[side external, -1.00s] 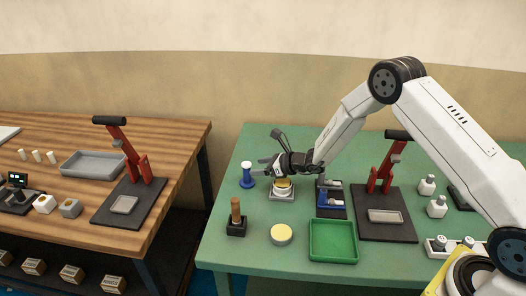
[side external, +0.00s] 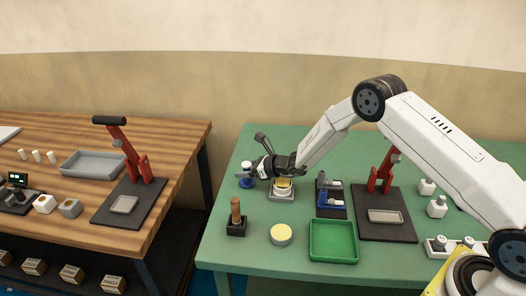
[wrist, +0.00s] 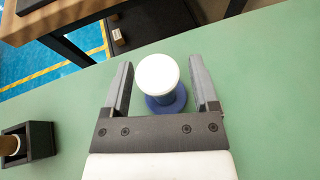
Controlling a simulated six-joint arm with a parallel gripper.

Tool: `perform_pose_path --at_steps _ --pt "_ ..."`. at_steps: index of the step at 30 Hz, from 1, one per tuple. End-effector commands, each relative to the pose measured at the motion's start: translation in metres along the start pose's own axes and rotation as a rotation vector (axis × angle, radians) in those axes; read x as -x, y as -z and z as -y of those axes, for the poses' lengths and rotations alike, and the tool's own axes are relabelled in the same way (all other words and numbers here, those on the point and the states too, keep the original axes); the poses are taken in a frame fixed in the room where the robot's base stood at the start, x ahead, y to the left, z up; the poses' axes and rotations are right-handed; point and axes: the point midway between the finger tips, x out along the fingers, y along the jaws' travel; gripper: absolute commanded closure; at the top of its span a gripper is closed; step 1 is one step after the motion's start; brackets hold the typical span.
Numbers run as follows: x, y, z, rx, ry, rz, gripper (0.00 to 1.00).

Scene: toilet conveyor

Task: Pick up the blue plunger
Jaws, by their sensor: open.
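The blue plunger has a round white top and a blue round base. In the wrist view the plunger (wrist: 158,76) stands upright between the two fingers of my open gripper (wrist: 161,85), with gaps on both sides. In the side external view the plunger (side external: 246,181) stands near the back left of the green table, partly hidden by my gripper (side external: 247,174). My gripper reaches it from the right, and its fingers hold nothing. I cannot tell the exact finger height against the plunger.
A grey block with a yellow top (side external: 282,195) sits just right of the plunger, below my wrist. A wooden-handled tool in a black holder (side external: 236,226) stands in front. A green tray (side external: 333,241) and red-lever press (side external: 385,210) are to the right. The table's left edge is close.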

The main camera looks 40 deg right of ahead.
Motion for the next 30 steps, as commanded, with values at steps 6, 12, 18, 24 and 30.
perform_pose_path --at_steps 6,12,18,24,30 --pt "0.0001 -0.0002 0.0000 0.000 0.000 0.000 0.23" --pt "0.0002 -0.0003 0.0000 0.000 0.000 0.000 0.30" --pt "0.0002 -0.0004 0.0000 0.000 0.000 0.000 0.93" --pt "0.0002 -0.0009 0.0002 0.000 0.000 0.002 1.00" --pt "0.0005 -0.0016 0.0002 0.001 0.000 0.002 1.00"
